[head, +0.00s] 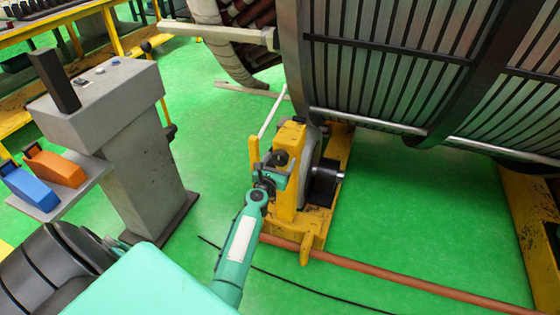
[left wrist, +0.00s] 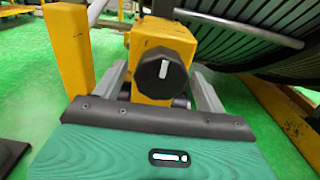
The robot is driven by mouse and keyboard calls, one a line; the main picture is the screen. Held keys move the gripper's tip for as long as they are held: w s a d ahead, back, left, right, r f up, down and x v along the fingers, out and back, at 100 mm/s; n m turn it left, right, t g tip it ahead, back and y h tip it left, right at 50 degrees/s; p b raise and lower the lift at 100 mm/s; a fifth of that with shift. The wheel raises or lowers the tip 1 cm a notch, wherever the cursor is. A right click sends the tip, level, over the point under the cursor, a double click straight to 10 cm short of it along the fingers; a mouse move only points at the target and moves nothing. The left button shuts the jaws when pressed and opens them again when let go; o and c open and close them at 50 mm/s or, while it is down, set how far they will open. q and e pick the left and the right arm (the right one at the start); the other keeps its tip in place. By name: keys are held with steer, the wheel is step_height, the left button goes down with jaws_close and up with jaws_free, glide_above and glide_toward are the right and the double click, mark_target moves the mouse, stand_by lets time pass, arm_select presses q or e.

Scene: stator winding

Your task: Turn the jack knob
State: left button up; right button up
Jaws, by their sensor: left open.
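The jack knob (left wrist: 160,76) is a round black dial with a white bar mark, on the front of a yellow jack block (left wrist: 158,38) in the left wrist view. The bar stands nearly upright, slightly tilted. In the head view the yellow jack (head: 290,180) stands by the stator, and the dark knob (head: 281,157) shows at its left side. My left gripper (head: 270,178) is right at the knob. In the left wrist view its two grey fingers are apart, one to each side of the knob; I cannot tell whether they touch it. My right gripper is not in view.
The large ribbed stator (head: 400,80) fills the upper right. A grey console (head: 130,130) stands at left, with blue (head: 28,185) and orange (head: 55,165) items on its shelf. An orange-brown pipe (head: 400,280) and a black cable (head: 310,289) cross the green floor.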

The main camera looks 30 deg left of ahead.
arm_select(q)
steer(key=shift+w+a, duration=0.15)
steer(key=shift+w, duration=0.4)
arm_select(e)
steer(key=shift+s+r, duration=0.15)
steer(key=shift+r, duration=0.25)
arm_select(q)
steer(key=c, duration=1)
steer(key=shift+o, duration=0.2)
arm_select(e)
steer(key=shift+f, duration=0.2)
